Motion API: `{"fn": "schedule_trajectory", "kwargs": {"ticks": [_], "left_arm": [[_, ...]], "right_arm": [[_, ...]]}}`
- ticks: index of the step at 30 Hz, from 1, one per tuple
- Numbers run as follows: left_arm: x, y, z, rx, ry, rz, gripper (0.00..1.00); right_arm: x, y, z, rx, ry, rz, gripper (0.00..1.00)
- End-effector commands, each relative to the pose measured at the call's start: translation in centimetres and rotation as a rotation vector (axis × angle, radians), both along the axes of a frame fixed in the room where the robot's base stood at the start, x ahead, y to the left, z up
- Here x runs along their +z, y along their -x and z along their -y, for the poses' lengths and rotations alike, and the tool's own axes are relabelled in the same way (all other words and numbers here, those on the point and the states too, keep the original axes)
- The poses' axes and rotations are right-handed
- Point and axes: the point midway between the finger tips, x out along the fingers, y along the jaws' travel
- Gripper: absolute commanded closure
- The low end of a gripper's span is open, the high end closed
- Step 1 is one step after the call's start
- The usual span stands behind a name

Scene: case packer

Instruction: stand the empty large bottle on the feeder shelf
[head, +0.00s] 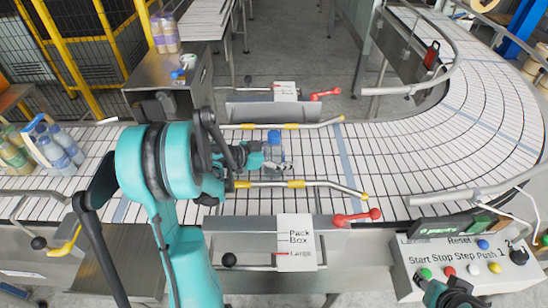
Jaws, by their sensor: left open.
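A clear bottle with a blue cap (274,137) is on the slatted conveyor, between the two guide rails; its body is hard to make out behind my gripper. My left gripper (272,157) is open right beside it, with its fingers around or against the bottle; which of the two I cannot tell. My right gripper (452,292) shows only partly at the bottom right, in front of the button panel, and its fingers are unclear. No shelf is clearly identifiable as the feeder shelf; a steel cabinet top (150,72) stands at the back left.
Blue-capped bottles and others (58,150) stand in a group on the conveyor's left end. Pale purple bottles (165,34) stand at the back left. Guide rails (300,184) with red handles flank the belt. The button panel (465,262) is at front right. The conveyor's right curve (440,130) is clear.

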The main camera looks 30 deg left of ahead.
Motion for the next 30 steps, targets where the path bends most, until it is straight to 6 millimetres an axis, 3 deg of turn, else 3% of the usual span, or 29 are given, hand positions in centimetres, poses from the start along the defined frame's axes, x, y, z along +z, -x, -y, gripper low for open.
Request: {"fn": "schedule_trajectory", "kwargs": {"ticks": [5,12,25,30], "left_arm": [[-0.01,-0.02,-0.01,0.001,0.000,0.000,0.18],[-0.01,0.00,-0.02,0.001,-0.001,-0.001,0.74],[0.04,0.00,-0.03,0.001,0.000,0.000,0.82],[0.90,-0.02,-0.04,0.001,0.000,0.000,0.82]], "right_arm": [[0.01,0.01,0.00,0.000,0.000,0.000,0.60],[0.00,0.00,0.00,0.000,0.000,0.000,0.60],[0.01,0.00,0.00,0.000,0.000,0.000,0.60],[0.19,0.00,0.00,0.000,0.000,0.000,0.60]]}}
